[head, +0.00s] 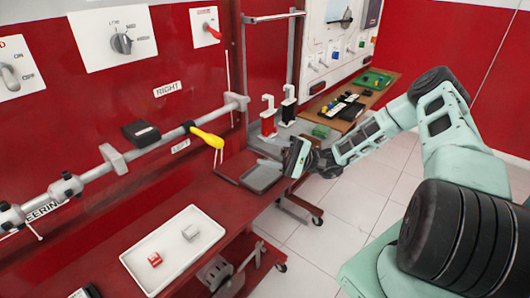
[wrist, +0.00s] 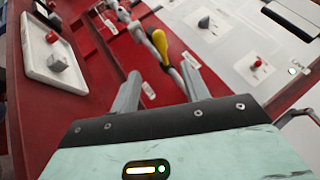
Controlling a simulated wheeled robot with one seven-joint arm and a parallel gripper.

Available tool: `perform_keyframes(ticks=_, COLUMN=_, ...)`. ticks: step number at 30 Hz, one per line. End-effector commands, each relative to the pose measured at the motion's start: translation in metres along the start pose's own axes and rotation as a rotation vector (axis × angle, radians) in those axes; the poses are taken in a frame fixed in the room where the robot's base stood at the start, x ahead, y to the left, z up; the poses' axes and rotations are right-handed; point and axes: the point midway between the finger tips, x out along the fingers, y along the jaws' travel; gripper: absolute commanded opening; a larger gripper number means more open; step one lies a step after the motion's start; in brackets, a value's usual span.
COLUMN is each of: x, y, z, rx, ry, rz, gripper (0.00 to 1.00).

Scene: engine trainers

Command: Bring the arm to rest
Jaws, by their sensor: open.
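My arm reaches in from the right in the head view, and my gripper (head: 296,157) is beside the front edge of the red bench, near a grey tray. In the wrist view my gripper (wrist: 158,88) shows two grey fingers spread apart with nothing held between them.
A white tray (head: 134,260) with a red and a grey block lies on the red bench (head: 225,200). A grey tray (head: 251,186) lies near my gripper. A wooden table (head: 343,123) with small items stands behind. The tiled floor (head: 345,205) looks clear.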

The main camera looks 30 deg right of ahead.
Motion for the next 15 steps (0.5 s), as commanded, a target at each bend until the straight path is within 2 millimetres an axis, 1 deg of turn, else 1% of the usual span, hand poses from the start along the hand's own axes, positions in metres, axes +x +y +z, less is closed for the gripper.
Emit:
perform_keyframes(ticks=13, x=0.0, y=0.0, z=0.0, rx=0.0, ry=0.001, rz=0.0, gripper=0.46)
perform_keyframes(ticks=15, x=0.011, y=0.003, z=0.005, rx=0.014, ry=-0.032, rz=0.039, gripper=0.46)
